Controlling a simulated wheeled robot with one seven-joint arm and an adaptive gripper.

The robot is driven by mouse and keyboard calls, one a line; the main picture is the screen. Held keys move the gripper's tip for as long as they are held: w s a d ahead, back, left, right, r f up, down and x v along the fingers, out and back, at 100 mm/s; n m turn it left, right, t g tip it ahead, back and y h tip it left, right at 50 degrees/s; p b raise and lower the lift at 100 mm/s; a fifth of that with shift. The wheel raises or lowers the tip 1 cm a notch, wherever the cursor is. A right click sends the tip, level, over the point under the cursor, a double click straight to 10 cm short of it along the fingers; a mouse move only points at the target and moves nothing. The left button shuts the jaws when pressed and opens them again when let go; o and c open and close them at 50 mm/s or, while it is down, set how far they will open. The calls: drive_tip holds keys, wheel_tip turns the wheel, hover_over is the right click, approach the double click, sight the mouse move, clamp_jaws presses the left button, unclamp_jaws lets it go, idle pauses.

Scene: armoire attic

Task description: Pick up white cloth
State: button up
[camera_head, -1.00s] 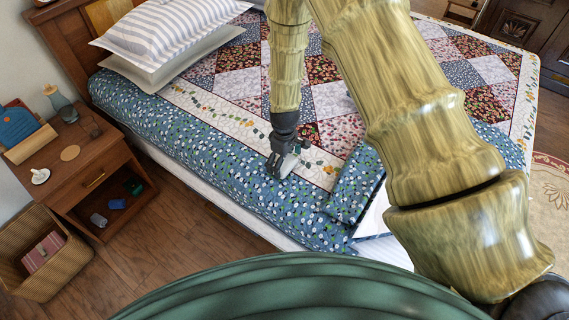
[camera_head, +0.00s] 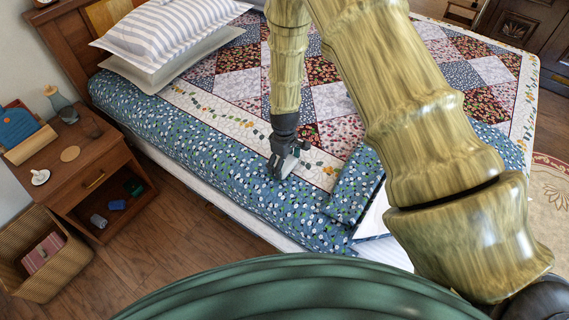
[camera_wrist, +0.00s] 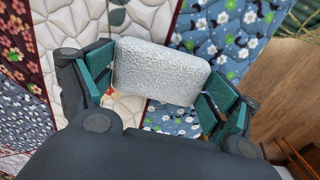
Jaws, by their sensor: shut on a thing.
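The white cloth (camera_wrist: 160,72) is a small, thick, textured white block in the wrist view. It sits between the two green-padded fingers of my gripper (camera_wrist: 160,88), which are shut on it at its left and right ends. In the head view my gripper (camera_head: 284,168) is low at the near side of the bed, over the blue floral edge of the quilt. The cloth is mostly hidden there by the gripper. I cannot tell whether the cloth still touches the quilt.
A folded quilt corner (camera_head: 352,188) lies to the right. A wooden nightstand (camera_head: 98,165) and a wicker basket (camera_head: 62,272) stand at the left on bare floor.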

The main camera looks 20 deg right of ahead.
drive_tip(key=shift+r+b, duration=0.3)
drive_tip(key=shift+r, duration=0.25)
drive_tip(key=shift+r+b, duration=0.4)
drive_tip(key=shift+r, duration=0.5)
drive_tip(key=s+a+b, duration=0.1)
drive_tip(key=s, duration=0.4)
drive_tip(key=s+a+r+b, duration=0.1)
drive_tip(key=s, duration=0.4)
drive_tip(key=s+a+b, duration=0.1)
drive_tip(key=s, duration=0.4)
drive_tip(key=shift+s+a+r+b, duration=0.3)
drive_tip(key=shift+a+r+b, duration=0.05)
drive_tip(key=shift+r+b, duration=0.05)
